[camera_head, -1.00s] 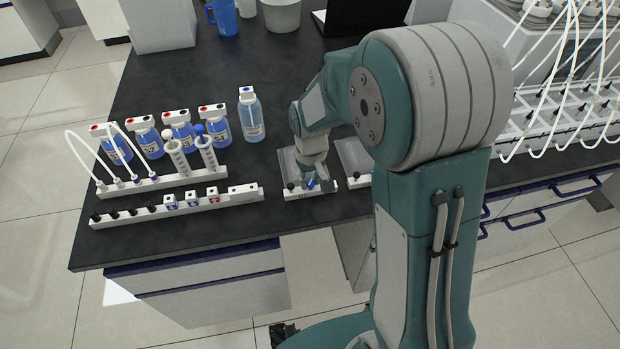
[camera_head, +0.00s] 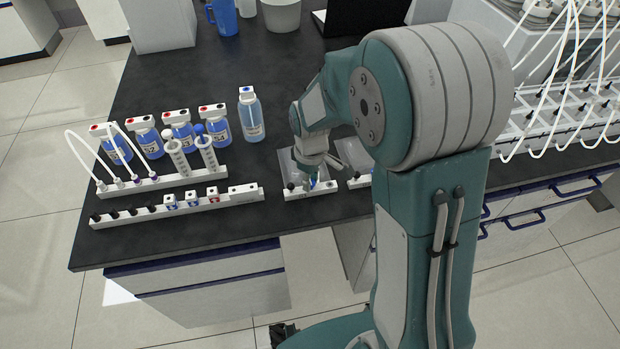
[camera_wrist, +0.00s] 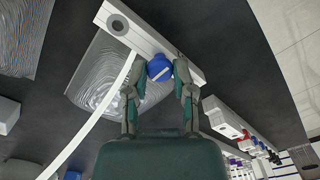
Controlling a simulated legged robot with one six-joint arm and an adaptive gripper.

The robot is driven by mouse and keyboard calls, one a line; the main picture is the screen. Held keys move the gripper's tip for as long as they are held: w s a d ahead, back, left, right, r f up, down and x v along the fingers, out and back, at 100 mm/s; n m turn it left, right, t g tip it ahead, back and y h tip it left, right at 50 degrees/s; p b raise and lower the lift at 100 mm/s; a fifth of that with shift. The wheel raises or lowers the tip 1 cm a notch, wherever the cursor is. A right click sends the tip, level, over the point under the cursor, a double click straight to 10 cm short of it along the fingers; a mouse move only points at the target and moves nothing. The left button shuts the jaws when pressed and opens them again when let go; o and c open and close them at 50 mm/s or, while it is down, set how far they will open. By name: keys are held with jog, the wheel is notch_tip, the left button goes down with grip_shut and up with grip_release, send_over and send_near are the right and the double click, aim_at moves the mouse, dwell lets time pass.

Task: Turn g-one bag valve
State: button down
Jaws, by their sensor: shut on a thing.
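The bag valve is a round blue knob with a white bar across it (camera_wrist: 159,68), set on a white bar-shaped holder (camera_wrist: 130,35) in the wrist view. My gripper (camera_wrist: 160,72) is shut on the knob, one finger on each side. A clear, wrinkled gas bag (camera_wrist: 98,80) lies flat beside the holder. In the head view my gripper (camera_head: 316,184) is at the same white holder (camera_head: 296,195), near the table's front edge. My gripper partly hides the knob there.
A second bag and holder (camera_head: 359,181) lie close on the right. A white tube (camera_wrist: 100,110) runs near my gripper. Dark tabletop (camera_head: 215,75) is clear behind.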

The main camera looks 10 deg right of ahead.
dwell(0.3)
jog(key=shift+c, duration=2.3)
grip_release()
notch_tip(320, 180, up, 12)
jog(key=s+d+r+m+t, duration=0.2)
jog(key=s+r+m, duration=0.2)
jog(key=s, duration=0.5)
jog(key=s+d+r+m+t, duration=0.2)
jog(key=s+r+m+t, duration=0.1)
jog(key=s, duration=0.7)
jog(key=shift+r+m+t, duration=0.3)
jog(key=shift+r+m, duration=0.3)
jog(key=shift+m, duration=0.5)
